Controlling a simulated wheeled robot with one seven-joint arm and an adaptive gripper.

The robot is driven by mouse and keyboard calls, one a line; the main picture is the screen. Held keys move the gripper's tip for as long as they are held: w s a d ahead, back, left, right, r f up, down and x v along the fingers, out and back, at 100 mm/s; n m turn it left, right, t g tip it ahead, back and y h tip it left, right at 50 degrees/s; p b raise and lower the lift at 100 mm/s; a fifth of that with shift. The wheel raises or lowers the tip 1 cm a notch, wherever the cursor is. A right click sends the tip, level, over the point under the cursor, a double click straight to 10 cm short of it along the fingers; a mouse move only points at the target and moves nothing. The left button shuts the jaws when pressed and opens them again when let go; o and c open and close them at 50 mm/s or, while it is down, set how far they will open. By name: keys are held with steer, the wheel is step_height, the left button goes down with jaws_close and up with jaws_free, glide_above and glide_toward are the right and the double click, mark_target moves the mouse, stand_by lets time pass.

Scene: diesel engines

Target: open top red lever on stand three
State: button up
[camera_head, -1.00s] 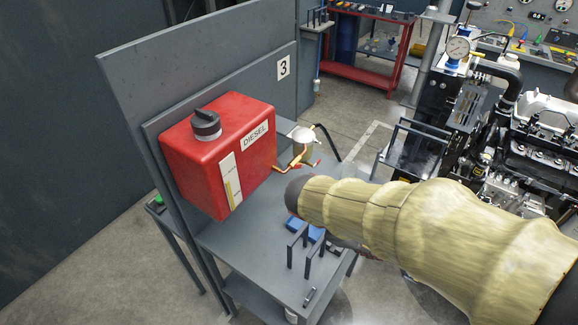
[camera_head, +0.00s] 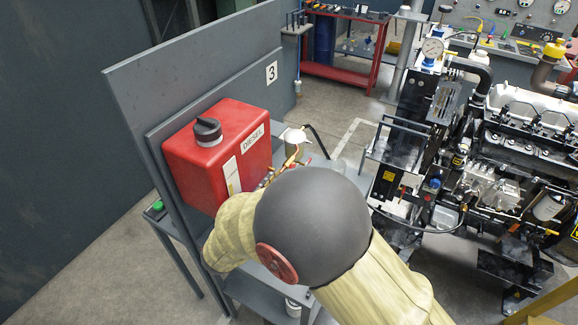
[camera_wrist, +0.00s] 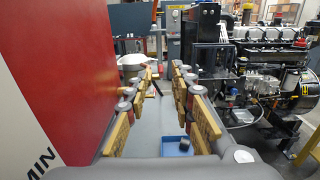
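The red diesel tank (camera_head: 208,165) hangs on the grey panel of the stand marked 3 (camera_head: 272,72). A copper pipe (camera_head: 293,157) rises to a white-topped filter (camera_head: 295,136) just right of the tank in the head view. The top red lever cannot be made out clearly there, as my arm covers the area below the pipe. In the wrist view the tank (camera_wrist: 60,75) fills the left side, close beside my left finger. My gripper (camera_wrist: 165,75) is open, its padded fingers apart with nothing seen between them. The white filter top (camera_wrist: 130,62) shows beyond the left finger.
The stand's lower shelf (camera_head: 250,290) is partly hidden by my arm. A blue item (camera_wrist: 178,148) lies below the fingers in the wrist view. An engine (camera_head: 520,140) with its frame stands to the right. A red cart (camera_head: 345,55) stands at the back.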

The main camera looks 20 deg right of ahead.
steer(key=shift+b+x, duration=0.45)
steer(key=shift+x, duration=2.7)
steer(key=shift+c, duration=1.1)
steer(key=c, duration=0.4)
jaws_close()
